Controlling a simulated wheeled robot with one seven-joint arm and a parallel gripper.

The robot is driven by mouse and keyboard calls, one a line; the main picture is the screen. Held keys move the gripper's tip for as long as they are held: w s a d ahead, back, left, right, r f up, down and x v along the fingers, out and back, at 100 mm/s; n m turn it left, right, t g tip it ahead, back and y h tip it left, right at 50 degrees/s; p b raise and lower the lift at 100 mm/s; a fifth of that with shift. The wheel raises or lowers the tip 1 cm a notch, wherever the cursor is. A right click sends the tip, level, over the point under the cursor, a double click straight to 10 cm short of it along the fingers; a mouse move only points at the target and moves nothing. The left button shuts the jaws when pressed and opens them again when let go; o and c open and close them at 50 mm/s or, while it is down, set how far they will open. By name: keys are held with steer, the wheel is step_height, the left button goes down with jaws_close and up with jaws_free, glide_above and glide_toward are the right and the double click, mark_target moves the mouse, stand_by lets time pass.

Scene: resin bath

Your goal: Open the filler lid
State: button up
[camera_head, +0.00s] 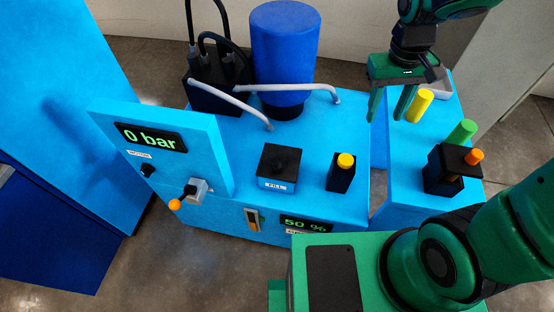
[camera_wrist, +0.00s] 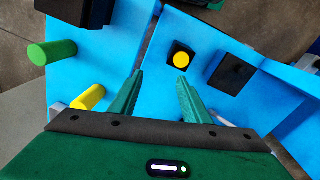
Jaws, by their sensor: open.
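In the wrist view a dark square (camera_wrist: 232,73) to the right of the yellow button appears to be the same lid. My gripper (camera_head: 387,117) is green, open and empty, held high at the right, above the gap between the bench and the side block. In the wrist view its fingers (camera_wrist: 160,80) point toward the bench, apart from the lid and touching nothing.
A black post with a yellow button (camera_head: 346,161) stands right of the lid. Grey pipes (camera_head: 230,105) and a blue tank (camera_head: 285,50) are behind it. A "0 bar" panel (camera_head: 205,150) rises at left. Yellow (camera_head: 419,104) and green (camera_head: 461,132) cylinders stand on the side block.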

steer(key=w+a+f+n, duration=0.1)
steer(key=a+f+n, duration=0.15)
steer(key=a, duration=0.45)
steer(key=w+a+f+n, duration=0.15)
steer(key=a+f, duration=0.25)
steer(key=a, duration=0.4)
steer(key=n+y, duration=0.1)
steer(key=n, duration=0.1)
glide_toward(277, 164)
step_height(277, 164, down, 9)
steer(key=shift+w+f, duration=0.1)
steer(key=shift+w, duration=0.05)
jaws_close()
